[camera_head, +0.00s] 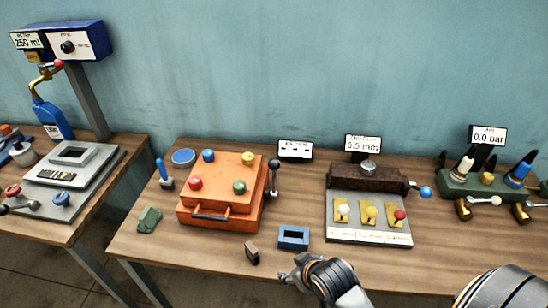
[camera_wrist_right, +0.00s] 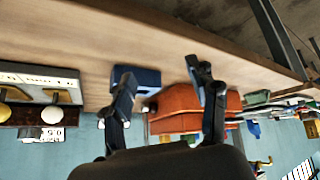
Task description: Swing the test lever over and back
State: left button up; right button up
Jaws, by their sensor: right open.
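Several levers show in the head view, and I cannot tell which one is called the test lever. A dark-knobbed lever (camera_head: 273,178) stands at the right side of the orange box (camera_head: 240,214). A blue-knobbed lever (camera_head: 424,191) sticks out right from the dark block of the 0.5 mm device (camera_head: 367,180). A blue-handled upright lever (camera_head: 163,173) stands left of the box. My right gripper (camera_head: 291,276) is at the table's front edge, near the small blue tray (camera_head: 293,238). In the wrist view its fingers (camera_wrist_right: 162,82) are apart with nothing held. My left gripper is not in view.
A small brown block (camera_head: 252,253) and a green piece (camera_head: 149,219) lie near the front edge. A separate table with a meter (camera_head: 60,43) is at left.

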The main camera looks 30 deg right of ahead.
jog(key=w+d+r+t, duration=0.3)
jog(key=w+r, duration=0.4)
jog(key=w, duration=0.2)
jog(key=t+h+p, duration=0.1)
jog(key=t+p, duration=0.1)
jog(key=t, duration=0.2)
send_near(276, 166)
jog(key=p+x, duration=0.2)
jog(key=x, duration=1)
jog(key=shift+s, duration=0.1)
jog(key=shift+f, duration=0.1)
grip_shut()
